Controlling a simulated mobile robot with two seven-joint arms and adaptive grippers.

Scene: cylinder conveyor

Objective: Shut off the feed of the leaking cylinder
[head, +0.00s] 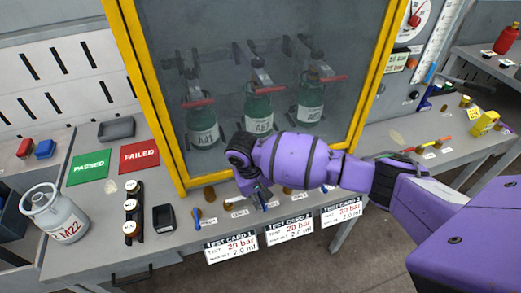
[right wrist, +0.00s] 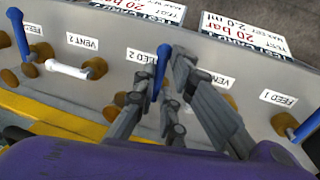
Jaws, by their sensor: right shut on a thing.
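Three green cylinders stand behind the glass of the yellow-framed cabinet: the left (head: 203,130), middle (head: 259,112) and right (head: 309,112). I see no clear sign of which one leaks. Along the bench front are blue feed handles and pale vent handles. In the right wrist view the FEED 2 handle (right wrist: 162,62) is between my right gripper's (right wrist: 172,85) fingers, which are shut on it. My right gripper (head: 262,198) also shows below the middle cylinder. The FEED 1 handle (right wrist: 304,131) and another feed handle (right wrist: 18,32) stand to either side. My left gripper is out of view.
Test cards (head: 231,247) hang on the bench's front edge. A grey cylinder (head: 56,214), a green PASSED mat (head: 89,168) and a red FAILED mat (head: 139,156) are at left. The white VENT 2 handle (right wrist: 68,69) is close beside the gripper.

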